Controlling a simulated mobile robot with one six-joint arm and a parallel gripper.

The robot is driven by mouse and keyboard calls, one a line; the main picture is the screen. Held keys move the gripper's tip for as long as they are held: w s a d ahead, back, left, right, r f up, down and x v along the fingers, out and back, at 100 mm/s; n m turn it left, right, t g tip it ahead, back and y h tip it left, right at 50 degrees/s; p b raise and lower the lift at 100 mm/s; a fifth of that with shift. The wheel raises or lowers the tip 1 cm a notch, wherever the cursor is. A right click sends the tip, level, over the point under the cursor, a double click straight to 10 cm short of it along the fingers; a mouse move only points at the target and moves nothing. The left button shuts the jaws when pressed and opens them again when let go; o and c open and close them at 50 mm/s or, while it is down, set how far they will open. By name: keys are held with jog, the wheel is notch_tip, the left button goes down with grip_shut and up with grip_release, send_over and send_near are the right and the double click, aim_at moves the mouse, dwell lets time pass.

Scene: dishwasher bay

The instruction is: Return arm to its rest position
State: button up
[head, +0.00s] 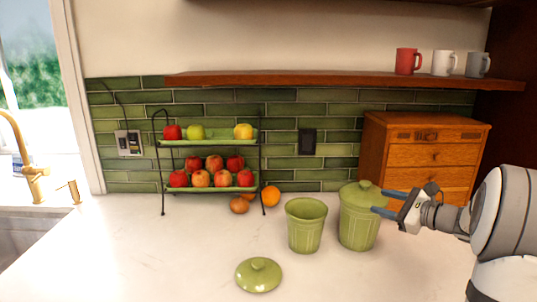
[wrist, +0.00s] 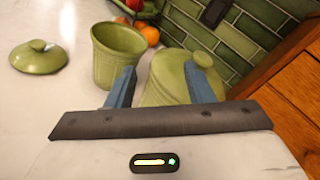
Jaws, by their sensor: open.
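My gripper (head: 384,202) is at the right in the head view, its two blue fingers spread apart and pointing left. In the head view the fingers overlap the lidded green canister (head: 357,226); whether they touch it cannot be told. In the wrist view my open gripper (wrist: 158,86) shows nothing held, with the lidded canister (wrist: 168,78) beyond and partly behind the right finger. An open green canister (head: 305,228) stands to its left, also in the wrist view (wrist: 118,52). A loose green lid (head: 259,275) lies on the counter in front, also in the wrist view (wrist: 38,57).
A two-tier fruit rack (head: 210,189) stands against the green tile wall, with oranges (head: 270,196) beside it. A wooden drawer box (head: 425,158) is behind my gripper. A shelf (head: 330,80) holds three mugs. The counter's front left (head: 150,260) is clear; a sink (head: 20,245) is far left.

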jog(key=s+a+f+n+g+h, duration=0.1)
jog(key=s+a+f+n+g, duration=0.1)
jog(key=s+a+n+g, duration=0.4)
jog(key=s+a+f+n+g+h, duration=0.1)
jog(key=s+a+f+n+g, duration=0.3)
jog(key=s+a, duration=0.65)
jog(key=s+f+n+h, duration=0.2)
jog(key=s+n+h, duration=0.6)
jog(key=s+n, duration=0.4)
jog(key=shift+s+a+f+n, duration=0.35)
jog(key=shift+s+a+n, duration=0.05)
jog(key=shift+s, duration=0.8)
